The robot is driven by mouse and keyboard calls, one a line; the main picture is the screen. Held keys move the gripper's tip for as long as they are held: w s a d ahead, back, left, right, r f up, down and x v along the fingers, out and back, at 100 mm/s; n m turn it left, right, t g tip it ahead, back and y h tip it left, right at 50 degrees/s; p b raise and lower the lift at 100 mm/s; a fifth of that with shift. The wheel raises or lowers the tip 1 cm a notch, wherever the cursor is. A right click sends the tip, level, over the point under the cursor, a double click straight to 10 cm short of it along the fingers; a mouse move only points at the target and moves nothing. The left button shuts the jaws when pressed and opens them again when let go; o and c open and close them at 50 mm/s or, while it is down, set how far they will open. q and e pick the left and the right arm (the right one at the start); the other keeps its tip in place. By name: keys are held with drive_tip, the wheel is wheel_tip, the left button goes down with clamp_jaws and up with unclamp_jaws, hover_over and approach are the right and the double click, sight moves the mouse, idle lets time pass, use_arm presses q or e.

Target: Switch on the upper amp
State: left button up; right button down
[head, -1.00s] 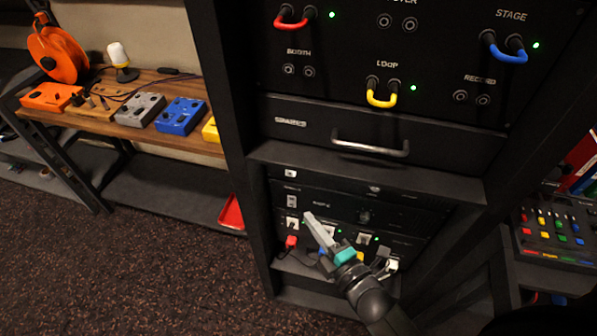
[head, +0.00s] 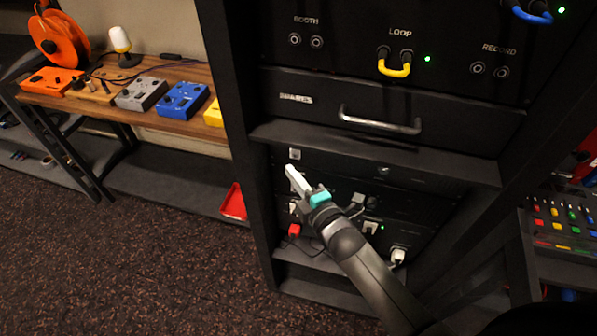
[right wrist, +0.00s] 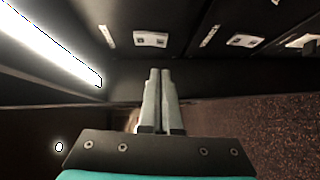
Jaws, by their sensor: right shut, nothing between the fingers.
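The upper amp (head: 345,166) is a dark panel low in the black rack, below the drawer. Its small pale switch (head: 295,154) is at the panel's left end and also shows in the right wrist view (right wrist: 151,39). A second switch (right wrist: 243,40), on the lower amp, shows to its right there; in the head view my gripper covers it. My right gripper (head: 291,171) is shut and empty. Its fingertips show just below the upper switch in the head view. In the right wrist view the fingers (right wrist: 157,72) point towards that switch with a visible gap. My left gripper is out of view.
A drawer with a metal handle (head: 380,122) and a shelf edge (head: 370,150) overhang the amps. Below are a red plug (head: 294,230), white plugs (head: 398,256) and a green light (head: 381,227). The rack's left post (head: 247,190) stands close to my gripper.

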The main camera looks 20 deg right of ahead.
sight(292, 156)
drive_tip(key=w+d, duration=0.1)
drive_tip(key=w+d+b, duration=0.1)
drive_tip(key=shift+w+f, duration=0.2)
drive_tip(key=shift+w, duration=0.1)
drive_tip(key=shift+w+d+f+t+b, duration=0.2)
drive_tip(key=shift+w+f+t+b, duration=0.1)
drive_tip(key=shift+b, duration=0.7)
drive_tip(key=shift+r, duration=0.2)
drive_tip(key=shift+s+d+p, duration=0.1)
drive_tip(key=shift+s+p, duration=0.55)
drive_tip(key=shift+p, duration=0.05)
drive_tip(key=s+d+p, duration=0.2)
drive_tip(key=s+p, duration=0.3)
drive_tip(key=s, duration=0.8)
drive_tip(key=shift+s+d+r, duration=0.3)
drive_tip(key=shift+s+d, duration=0.05)
drive_tip(key=shift+s, duration=0.05)
